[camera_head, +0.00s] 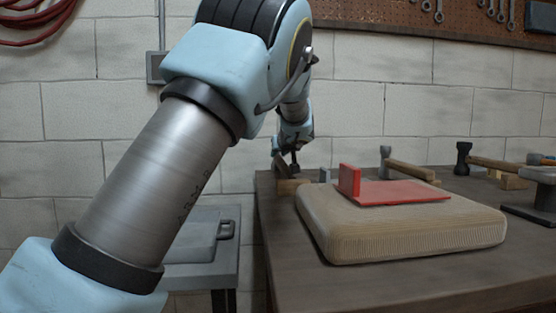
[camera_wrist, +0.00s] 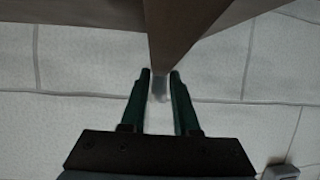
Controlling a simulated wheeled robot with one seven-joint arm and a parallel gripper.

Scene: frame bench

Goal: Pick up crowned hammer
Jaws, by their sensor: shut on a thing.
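My gripper (camera_head: 292,163) is low over the far left end of the bench (camera_head: 390,285). In the wrist view its two dark green fingers (camera_wrist: 160,76) stand a little apart, with a small, blurred grey thing (camera_wrist: 160,90) between them. I cannot tell whether that is part of a hammer. A hammer with a grey head (camera_head: 385,158) and pale wooden handle lies behind the cushion. A second hammer with a dark head (camera_head: 463,157) lies farther right. I cannot tell which one is crowned.
A red L-shaped piece (camera_head: 395,191) rests on the beige cushion (camera_head: 400,235), right of my gripper. A wooden block (camera_head: 290,187) is under the gripper. A dark stand (camera_head: 535,207) is at the right edge. The brick wall (camera_head: 360,110) is close behind.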

